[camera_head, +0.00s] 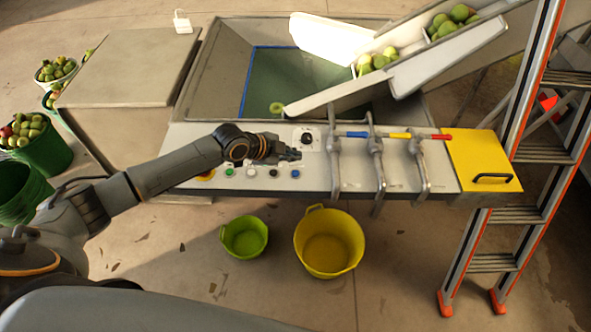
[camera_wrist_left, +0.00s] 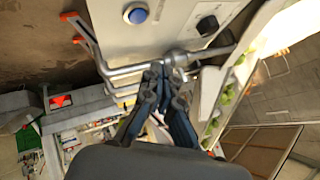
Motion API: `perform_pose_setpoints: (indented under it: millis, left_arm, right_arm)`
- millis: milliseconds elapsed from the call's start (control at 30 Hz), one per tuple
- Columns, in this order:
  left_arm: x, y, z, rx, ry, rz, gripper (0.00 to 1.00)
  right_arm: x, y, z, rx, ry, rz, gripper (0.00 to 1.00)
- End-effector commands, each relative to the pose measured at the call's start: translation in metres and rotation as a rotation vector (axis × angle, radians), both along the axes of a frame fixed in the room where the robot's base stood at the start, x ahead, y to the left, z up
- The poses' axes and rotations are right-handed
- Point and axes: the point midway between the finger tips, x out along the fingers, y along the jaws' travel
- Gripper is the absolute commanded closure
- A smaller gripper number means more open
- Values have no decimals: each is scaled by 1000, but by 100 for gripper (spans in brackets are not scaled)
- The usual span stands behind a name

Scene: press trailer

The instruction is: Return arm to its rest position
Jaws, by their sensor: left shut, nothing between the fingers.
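My left arm reaches in from the left in the head view. Its gripper (camera_head: 292,155) is over the control panel (camera_head: 345,178), near the row of buttons and below the black rotary knob (camera_head: 306,138). The left gripper (camera_wrist_left: 158,70) is shut and empty; the left wrist view shows its fingertips together. In that view a blue button (camera_wrist_left: 136,14) and the black knob (camera_wrist_left: 207,25) are on the panel ahead. Whether the fingertips touch the panel I cannot tell. My right gripper is in neither view.
Levers with blue, yellow and red handles (camera_head: 398,136) stand right of the gripper. A chute (camera_head: 395,75) with fruit slopes above the hopper (camera_head: 225,75). A ladder (camera_head: 513,150) stands at right. Green (camera_head: 245,237) and yellow (camera_head: 329,243) buckets sit on the floor below.

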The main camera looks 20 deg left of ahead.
Motion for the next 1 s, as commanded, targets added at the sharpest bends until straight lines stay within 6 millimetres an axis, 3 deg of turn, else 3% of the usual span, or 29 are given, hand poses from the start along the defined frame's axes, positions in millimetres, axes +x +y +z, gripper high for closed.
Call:
perform_pose_setpoints:
  millis: [733,867,1000]
  left_arm:
    - [-6,-7,-3,-8,10,-3,100]
    - [-39,-39,-15,-45,75,-2,100]
    - [-98,-81,-23,-109,187,61,100]
  right_arm:
    - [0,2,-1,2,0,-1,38]
    - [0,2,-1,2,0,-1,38]
    - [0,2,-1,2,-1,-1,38]
